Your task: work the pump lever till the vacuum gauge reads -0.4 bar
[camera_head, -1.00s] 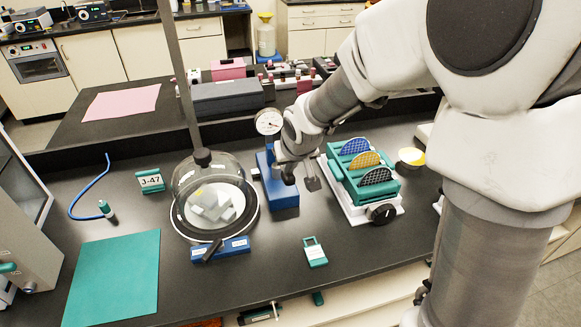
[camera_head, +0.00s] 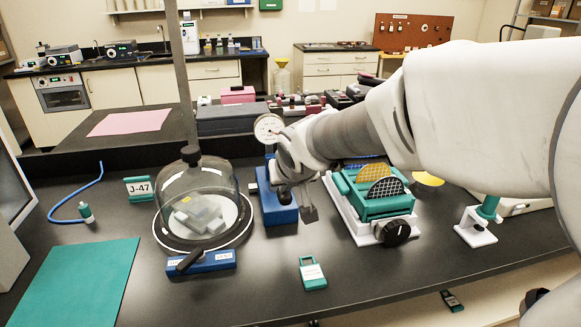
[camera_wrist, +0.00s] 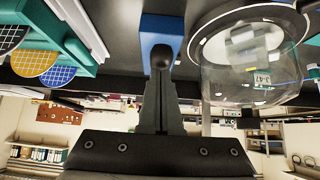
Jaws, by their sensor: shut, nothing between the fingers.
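The blue vacuum pump (camera_head: 276,208) stands on the black bench beside the glass bell jar (camera_head: 197,196). Its round white gauge (camera_head: 268,128) faces me at the back; the needle is too small to read. In the wrist view my closed fingers (camera_wrist: 160,98) reach up to a dark round knob, seemingly the pump lever's end (camera_wrist: 161,57), in front of the blue pump body (camera_wrist: 163,28). I cannot tell whether they touch. My wrist hides part of the lever in the head view.
A teal rack with round patterned discs (camera_head: 372,207) stands close right of my gripper. A blue valve block with a black handle (camera_head: 203,261) lies before the bell jar. The bench between tag and pump is clear.

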